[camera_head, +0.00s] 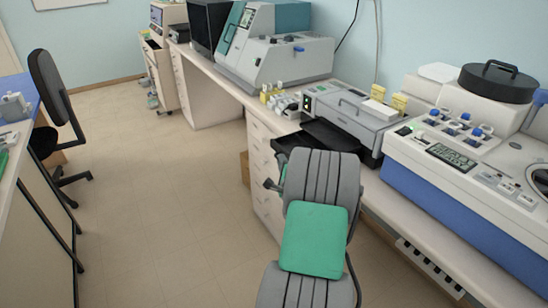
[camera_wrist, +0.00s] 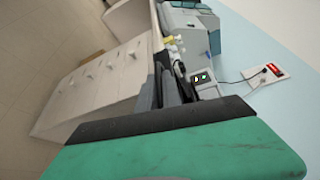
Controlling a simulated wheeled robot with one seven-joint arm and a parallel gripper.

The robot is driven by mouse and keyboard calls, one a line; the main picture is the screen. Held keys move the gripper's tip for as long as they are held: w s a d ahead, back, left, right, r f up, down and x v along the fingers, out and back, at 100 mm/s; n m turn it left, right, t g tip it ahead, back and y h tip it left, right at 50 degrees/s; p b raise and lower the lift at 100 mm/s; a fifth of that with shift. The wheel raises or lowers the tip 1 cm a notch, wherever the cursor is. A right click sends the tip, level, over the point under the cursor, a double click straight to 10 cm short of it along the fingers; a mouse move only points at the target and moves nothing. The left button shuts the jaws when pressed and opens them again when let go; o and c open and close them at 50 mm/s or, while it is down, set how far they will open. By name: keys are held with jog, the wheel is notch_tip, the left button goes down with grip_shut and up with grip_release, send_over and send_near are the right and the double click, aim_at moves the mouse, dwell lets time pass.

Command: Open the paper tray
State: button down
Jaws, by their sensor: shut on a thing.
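The printer (camera_head: 352,108) is a grey and white box on the counter along the right wall. Its black paper tray (camera_head: 325,132) sticks out from the front, toward the counter's edge. My grey arm with a green panel stands before it and covers part of the tray. My gripper is mostly hidden behind the arm in the head view. In the wrist view my gripper (camera_wrist: 172,78) has its dark fingers close together at the printer (camera_wrist: 204,84), shut on the paper tray. The exact contact is too small to see.
A large white and blue machine (camera_head: 470,165) stands close on the right. Small bottles (camera_head: 275,96) and a grey instrument (camera_head: 285,60) stand farther along the counter. White drawers (camera_head: 264,165) are below. The floor (camera_head: 165,190) to the left is clear, up to a chair (camera_head: 55,90).

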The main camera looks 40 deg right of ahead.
jog(key=shift+d, duration=0.1)
jog(key=c, duration=1.5)
grip_release()
jog(key=b+v, duration=0.1)
jog(key=v, duration=0.7)
jog(key=shift+b, duration=0.3)
